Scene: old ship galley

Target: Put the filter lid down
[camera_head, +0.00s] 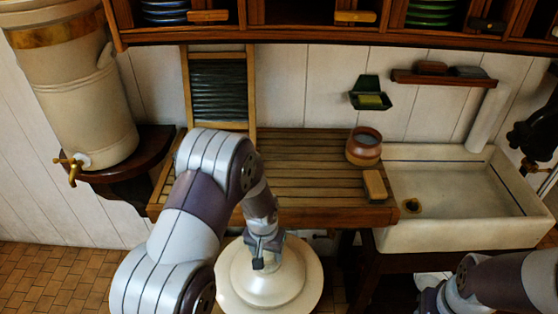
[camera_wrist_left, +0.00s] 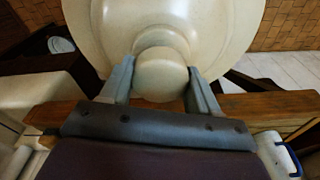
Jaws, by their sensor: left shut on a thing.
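The filter lid (camera_head: 283,283) is a round cream disc with a raised centre and a knob. In the head view my left gripper (camera_head: 265,250) holds it in front of the wooden draining board, and my arm hides part of it. In the left wrist view the lid (camera_wrist_left: 225,30) fills the top middle, and the left gripper (camera_wrist_left: 160,85) is shut on its round knob (camera_wrist_left: 161,72), one finger on each side. The cream water filter (camera_head: 85,95) with a brass tap stands on a wall shelf at the left. The right arm shows at the lower right, but its fingers are not clear.
The slatted draining board (camera_head: 300,165) has bare room in its middle. A brown pot (camera_head: 364,147) and a block (camera_head: 374,185) sit at its right end, and a washboard (camera_head: 222,88) stands at its back left. A white sink (camera_head: 460,215) adjoins at right. Cupboards overhang above.

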